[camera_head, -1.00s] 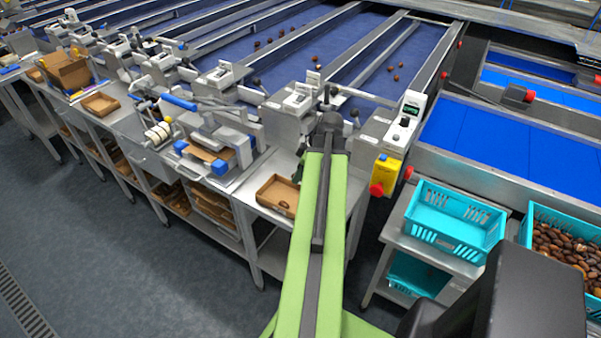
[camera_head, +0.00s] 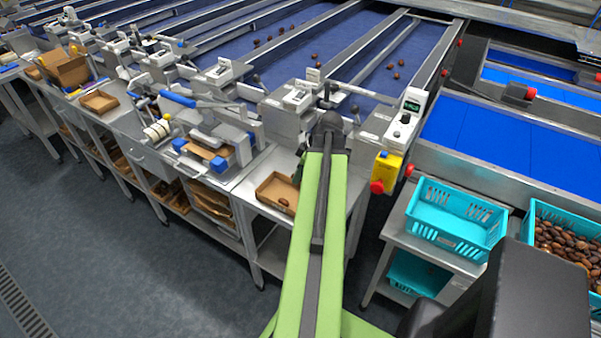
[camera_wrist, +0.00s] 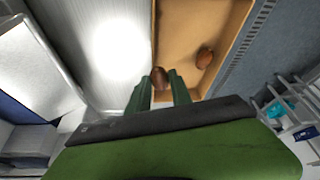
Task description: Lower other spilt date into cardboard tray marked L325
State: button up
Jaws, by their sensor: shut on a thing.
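A brown date (camera_wrist: 160,77) is held between the green fingers of my gripper (camera_wrist: 161,88) in the wrist view. In that view it overlaps the left wall of an open cardboard tray (camera_wrist: 178,45); its height above the tray is hard to tell. Another date (camera_wrist: 204,57) lies inside the tray near its right wall. In the head view the tray (camera_head: 263,193) stands on the steel bench, left of my green arm, with one date (camera_head: 284,202) in it. No marking on the tray is legible.
Bare steel bench (camera_wrist: 110,45) lies left of the tray. A weighing machine (camera_head: 292,98) stands behind it, and a clamp-like device with blue parts (camera_head: 215,155) stands to its left. Turquoise crates (camera_head: 455,225) are at the right, one full of dates.

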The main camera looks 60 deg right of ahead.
jog(key=shift+f+b, duration=0.6)
jog(key=shift+f, duration=0.05)
dwell(0.3)
jog(key=o, duration=0.9)
jog(key=shift+c, duration=0.2)
jog(key=shift+r+p, duration=0.35)
jog(key=p+v, duration=1.5)
jog(key=v, duration=0.1)
jog(key=shift+s+r, duration=0.2)
jog(key=shift+r, duration=0.15)
